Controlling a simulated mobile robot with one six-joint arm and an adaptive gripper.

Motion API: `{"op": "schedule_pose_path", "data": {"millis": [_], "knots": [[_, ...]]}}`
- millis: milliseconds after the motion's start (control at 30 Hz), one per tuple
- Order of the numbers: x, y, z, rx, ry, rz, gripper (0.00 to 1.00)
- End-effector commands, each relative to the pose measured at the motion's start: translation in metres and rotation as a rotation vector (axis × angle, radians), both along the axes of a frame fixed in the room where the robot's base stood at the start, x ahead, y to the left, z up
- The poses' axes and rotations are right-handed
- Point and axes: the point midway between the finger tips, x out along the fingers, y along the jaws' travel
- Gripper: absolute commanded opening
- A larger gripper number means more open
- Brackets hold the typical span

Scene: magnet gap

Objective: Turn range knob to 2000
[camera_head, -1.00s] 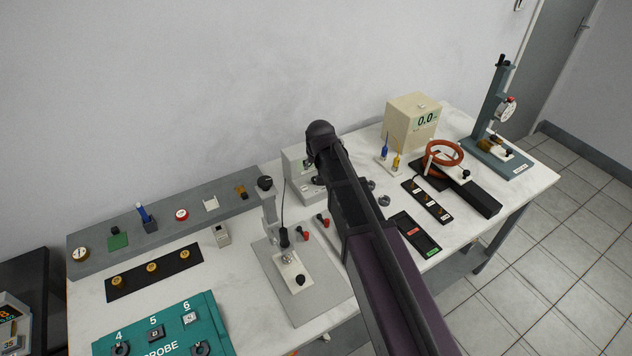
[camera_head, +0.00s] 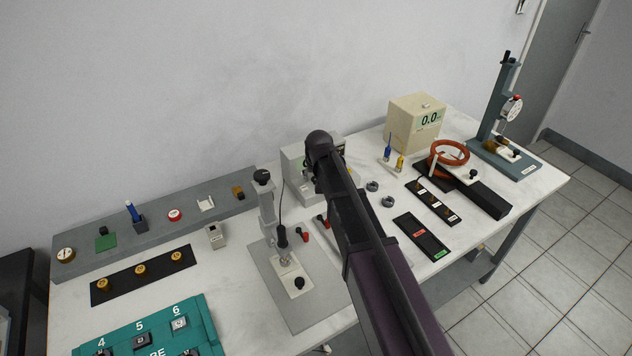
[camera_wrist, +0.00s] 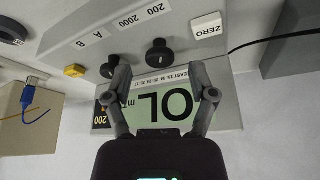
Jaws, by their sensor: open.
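The meter (camera_wrist: 215,75) is a pale box with a green display (camera_wrist: 158,105) reading "OL", seen upside down in the wrist view. A black knob (camera_wrist: 159,53) sits by the display, in line with the "200" and "2000" labels (camera_wrist: 130,20). A second black knob (camera_wrist: 110,66) is to its left, nearer the labels "A" and "B". I cannot tell where either knob points. My gripper (camera_wrist: 162,77) is open and empty, its fingers spread over the display edge near the first knob. In the head view the meter (camera_head: 294,168) is partly hidden by my arm, as is my gripper.
The meter also has a white ZERO button (camera_wrist: 207,26) and a yellow button (camera_wrist: 75,71). A black cable (camera_wrist: 275,40) runs at the right. In the head view, a stand (camera_head: 266,205) is left of my arm and a cream box (camera_head: 405,125) stands farther right.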

Motion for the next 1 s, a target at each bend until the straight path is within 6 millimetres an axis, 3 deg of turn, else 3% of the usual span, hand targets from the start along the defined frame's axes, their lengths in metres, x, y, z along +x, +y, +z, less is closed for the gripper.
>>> {"op": "schedule_pose_path", "data": {"millis": [200, 600, 833, 867, 1000], "knots": [[0.0039, 0.0006, -0.0101, 0.0, 0.0, 0.0, 0.73], [0.0044, 0.0005, -0.0104, 0.0, 0.0, -0.001, 0.73], [0.0044, 0.0004, -0.0105, 0.0, 0.0, -0.001, 0.05], [0.0044, 0.0004, -0.0105, 0.0, 0.0, -0.001, 0.0], [0.004, -0.0012, -0.0106, -0.001, 0.001, 0.001, 0.0]]}}
